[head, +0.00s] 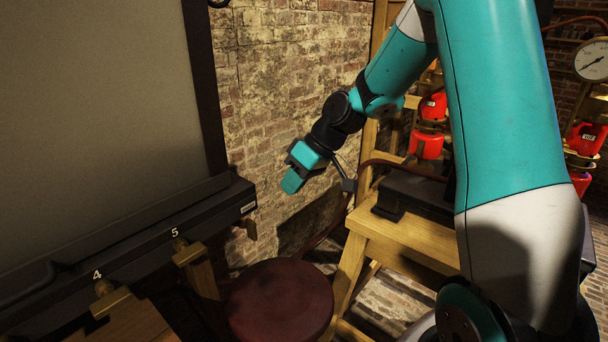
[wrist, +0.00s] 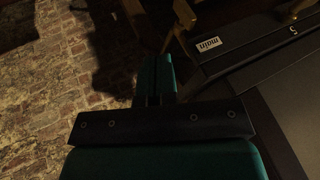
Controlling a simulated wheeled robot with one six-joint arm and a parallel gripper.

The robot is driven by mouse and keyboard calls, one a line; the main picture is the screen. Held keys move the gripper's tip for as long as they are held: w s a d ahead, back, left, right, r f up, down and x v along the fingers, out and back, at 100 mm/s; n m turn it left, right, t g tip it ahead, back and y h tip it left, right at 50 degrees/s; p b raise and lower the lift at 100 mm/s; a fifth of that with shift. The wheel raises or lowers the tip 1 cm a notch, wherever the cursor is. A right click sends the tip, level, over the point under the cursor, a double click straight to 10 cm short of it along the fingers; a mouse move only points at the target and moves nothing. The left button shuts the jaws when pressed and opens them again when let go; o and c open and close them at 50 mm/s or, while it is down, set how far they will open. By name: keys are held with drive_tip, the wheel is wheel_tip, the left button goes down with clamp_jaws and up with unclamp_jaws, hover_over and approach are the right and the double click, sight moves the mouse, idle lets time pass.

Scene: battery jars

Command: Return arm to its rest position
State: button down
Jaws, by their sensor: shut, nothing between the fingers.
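My gripper (head: 292,181) is at the end of my teal arm, in the middle of the head view. It hangs in the air in front of the brick wall, to the right of the dark bench edge. In the wrist view the teal fingers of my gripper (wrist: 155,75) lie together, with nothing between them. It touches nothing that I can see.
A round dark red stool (head: 280,300) stands below. A wooden frame (head: 385,232) and red lamps or jars (head: 425,145) stand at right.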

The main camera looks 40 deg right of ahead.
drive_tip(key=s+a+r+n+g, duration=0.2)
drive_tip(key=s+a+r, duration=0.4)
drive_tip(key=s+a, duration=0.45)
drive_tip(key=s+a+h, duration=0.1)
drive_tip(key=s+a, duration=0.2)
drive_tip(key=s, duration=0.4)
drive_tip(key=s+a+g, duration=0.1)
drive_tip(key=s+a, duration=0.2)
drive_tip(key=s, duration=0.4)
drive_tip(key=shift+a+n+h, duration=0.15)
drive_tip(key=shift+n+h, duration=0.15)
drive_tip(key=shift+h, duration=0.1)
